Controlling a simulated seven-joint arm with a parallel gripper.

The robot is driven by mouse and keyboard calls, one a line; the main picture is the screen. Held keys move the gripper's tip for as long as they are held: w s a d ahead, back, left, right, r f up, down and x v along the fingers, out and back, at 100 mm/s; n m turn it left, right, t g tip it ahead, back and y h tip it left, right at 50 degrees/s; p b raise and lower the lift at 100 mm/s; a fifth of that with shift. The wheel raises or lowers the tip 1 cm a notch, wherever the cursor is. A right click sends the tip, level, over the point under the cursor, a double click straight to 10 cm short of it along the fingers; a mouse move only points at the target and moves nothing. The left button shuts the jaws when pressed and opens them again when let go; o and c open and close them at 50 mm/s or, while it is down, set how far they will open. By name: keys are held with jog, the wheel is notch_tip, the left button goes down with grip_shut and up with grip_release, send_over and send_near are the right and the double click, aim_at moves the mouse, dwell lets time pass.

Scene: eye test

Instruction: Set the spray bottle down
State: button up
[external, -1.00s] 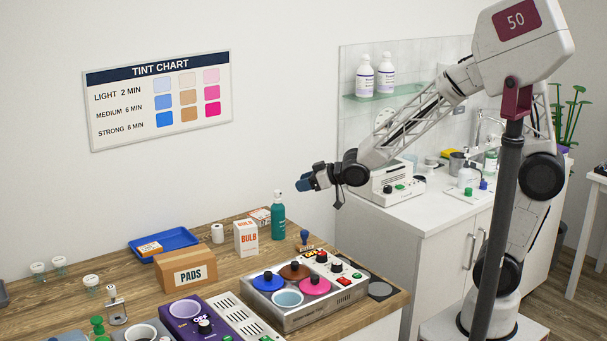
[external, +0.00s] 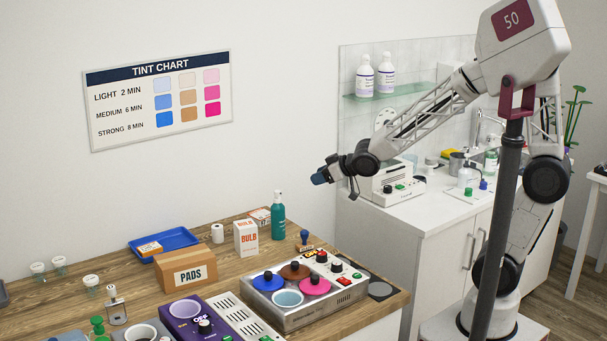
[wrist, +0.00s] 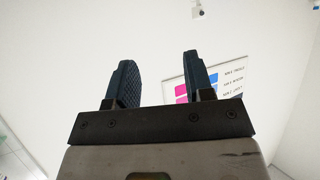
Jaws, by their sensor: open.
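The teal spray bottle (external: 278,220) with a white spray head stands upright on the wooden table, at its back edge near the wall. My gripper (external: 320,178) is in the air above and to the right of the bottle, apart from it. In the wrist view my gripper (wrist: 160,82) shows two dark fingers spread apart with nothing between them. The bottle does not show in the wrist view.
A white and orange bulb box (external: 246,238) stands just left of the bottle. A stamp (external: 305,240) and a metal unit with coloured lids (external: 305,293) are to the right and in front. A blue tray (external: 164,242) lies further left.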

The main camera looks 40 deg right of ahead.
jog(key=s+d+r+m+g+h, duration=0.1)
jog(key=s+d+h, duration=0.1)
jog(key=d, duration=0.4)
jog(key=s+d+r+m+h, duration=0.1)
jog(key=s+d, duration=0.1)
jog(key=d, duration=0.3)
jog(key=s+d+m+g+h, duration=0.1)
jog(key=s+d+m+g, duration=0.1)
jog(key=s+d, duration=0.6)
jog(key=s+d+r+m+g+h, duration=0.1)
jog(key=s+d+g, duration=0.4)
jog(key=s, duration=0.9)
jog(key=d+m+h, duration=0.1)
jog(key=d, duration=0.1)
jog(key=shift+s+d, duration=0.2)
jog(key=shift+d, duration=0.2)
